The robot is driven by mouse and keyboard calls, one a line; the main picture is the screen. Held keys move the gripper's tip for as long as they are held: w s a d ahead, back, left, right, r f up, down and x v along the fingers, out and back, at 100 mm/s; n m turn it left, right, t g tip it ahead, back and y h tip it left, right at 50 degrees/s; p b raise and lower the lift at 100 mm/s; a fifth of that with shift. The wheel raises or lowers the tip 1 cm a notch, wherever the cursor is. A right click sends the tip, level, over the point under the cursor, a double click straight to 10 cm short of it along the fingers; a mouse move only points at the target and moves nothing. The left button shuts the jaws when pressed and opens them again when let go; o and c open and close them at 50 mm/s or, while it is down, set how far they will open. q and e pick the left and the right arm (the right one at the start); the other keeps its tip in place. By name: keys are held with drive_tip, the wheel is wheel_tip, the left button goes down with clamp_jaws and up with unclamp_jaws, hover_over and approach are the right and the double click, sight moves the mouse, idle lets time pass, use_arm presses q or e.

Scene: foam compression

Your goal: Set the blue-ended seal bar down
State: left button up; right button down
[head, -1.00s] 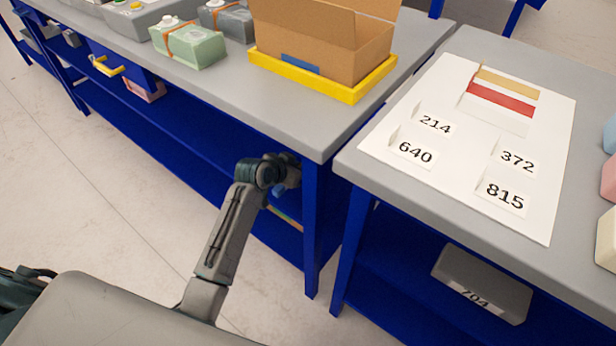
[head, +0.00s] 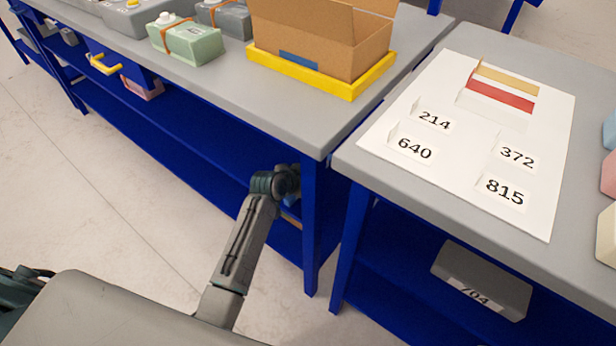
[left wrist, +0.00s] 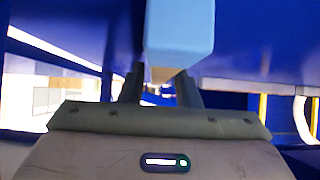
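The seal bar's light blue end (left wrist: 180,30) fills the upper middle of the left wrist view, close to the camera. A tan part (left wrist: 166,75) shows just below it, between the two dark fingers of my left gripper (left wrist: 163,88). The fingers appear shut on the bar; the contact itself is partly hidden. In the head view my left arm reaches under the left table beside its front corner leg. The fingers are mostly hidden there, with a bit of blue (head: 291,201) beneath the wrist. My right gripper is not in view.
The left table's blue leg (head: 311,230) stands just right of my left wrist. Its long blue lower shelf (head: 190,150) looks mostly clear. A grey box labelled 704 (head: 481,280) lies on the right table's shelf. A cardboard box (head: 320,40) sits in a yellow tray (head: 345,91) above.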

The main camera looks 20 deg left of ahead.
use_arm(q)
drive_tip(key=shift+o, duration=0.7)
drive_tip(key=shift+r, duration=0.1)
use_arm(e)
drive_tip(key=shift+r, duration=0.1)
use_arm(q)
drive_tip(key=shift+s+r, duration=0.15)
drive_tip(key=shift+r, duration=0.05)
drive_tip(key=p+v, duration=0.1)
drive_tip(key=v, duration=0.9)
drive_tip(key=shift+s+a+r+p, duration=0.15)
drive_tip(key=shift+s+r+p, duration=0.05)
drive_tip(key=shift+p, duration=0.1)
drive_tip(key=shift+s+a+r, duration=0.1)
drive_tip(key=shift+s+r, duration=0.2)
drive_tip(key=shift+s, duration=0.1)
drive_tip(key=s+a+f+n+g+y, duration=0.1)
drive_tip(key=s+a+g+y, duration=0.1)
drive_tip(key=s, duration=1.2)
drive_tip(key=s+a+f+n+g+y, duration=0.2)
drive_tip(key=s+a+g, duration=0.1)
drive_tip(key=s, duration=1.2)
drive_tip(key=shift+g+y, duration=0.3)
drive_tip(key=shift+g, duration=0.4)
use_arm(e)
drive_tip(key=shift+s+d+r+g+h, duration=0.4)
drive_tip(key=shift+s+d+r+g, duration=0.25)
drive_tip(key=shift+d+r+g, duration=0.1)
